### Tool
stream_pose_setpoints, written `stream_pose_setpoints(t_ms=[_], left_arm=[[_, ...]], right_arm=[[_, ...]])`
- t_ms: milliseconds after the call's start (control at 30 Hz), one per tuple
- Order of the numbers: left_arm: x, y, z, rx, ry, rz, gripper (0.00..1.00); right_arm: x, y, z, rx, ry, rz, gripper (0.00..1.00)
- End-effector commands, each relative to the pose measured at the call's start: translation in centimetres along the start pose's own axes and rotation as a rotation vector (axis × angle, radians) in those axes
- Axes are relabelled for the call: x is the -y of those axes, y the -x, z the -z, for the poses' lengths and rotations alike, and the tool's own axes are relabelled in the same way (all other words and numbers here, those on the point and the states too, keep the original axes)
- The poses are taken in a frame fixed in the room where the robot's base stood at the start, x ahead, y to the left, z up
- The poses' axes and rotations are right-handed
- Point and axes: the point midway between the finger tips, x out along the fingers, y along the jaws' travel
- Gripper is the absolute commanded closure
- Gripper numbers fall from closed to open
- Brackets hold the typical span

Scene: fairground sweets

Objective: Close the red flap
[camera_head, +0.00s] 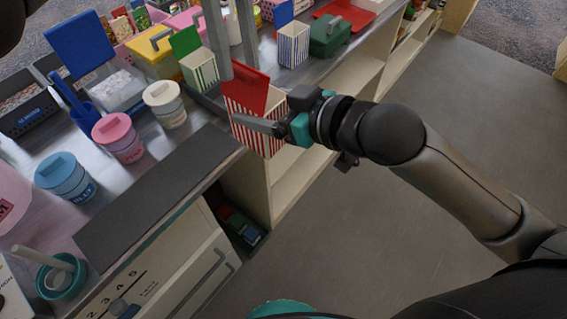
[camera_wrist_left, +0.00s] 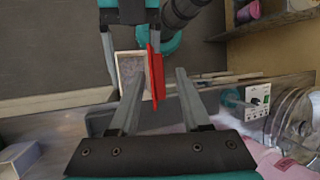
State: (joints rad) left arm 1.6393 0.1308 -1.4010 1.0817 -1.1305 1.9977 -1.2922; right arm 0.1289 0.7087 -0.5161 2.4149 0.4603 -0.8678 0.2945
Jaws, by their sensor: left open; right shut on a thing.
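The red-and-white striped box (camera_head: 262,138) is held up beside the counter edge by my right gripper (camera_head: 278,128), whose fingers are shut on it. Its red flap (camera_head: 247,92) stands open, tilted up from the rim. My left gripper (camera_head: 233,78) is open just above the flap, its two grey fingers pointing down. In the left wrist view the red flap (camera_wrist_left: 156,72) shows edge-on between the fingertips of my left gripper (camera_wrist_left: 160,73), nearer the left finger. The open box (camera_wrist_left: 130,72) shows pale inside there. I cannot tell whether a finger touches the flap.
The counter holds a green striped box (camera_head: 199,70), a blue striped box (camera_head: 293,45), a yellow case (camera_head: 150,50), a green case (camera_head: 329,36) and lidded tubs, including a pink one (camera_head: 117,138). A dark mat (camera_head: 160,190) lies clear at the front. Open floor (camera_head: 440,110) lies right.

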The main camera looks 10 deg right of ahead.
Motion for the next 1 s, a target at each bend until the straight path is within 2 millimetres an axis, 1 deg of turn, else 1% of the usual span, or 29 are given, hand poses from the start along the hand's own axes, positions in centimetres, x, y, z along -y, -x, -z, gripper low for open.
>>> stream_pose_setpoints(t_ms=[467,1000], left_arm=[[1.6,-0.2,0.4,-0.004,-0.066,-0.197,0.53],[3.7,-1.2,0.7,-0.006,-0.171,-0.458,0.53]], right_arm=[[0.0,0.0,0.0,-0.001,0.0,0.0,0.79],[0.0,0.0,0.0,-0.001,0.0,0.0,0.79]])
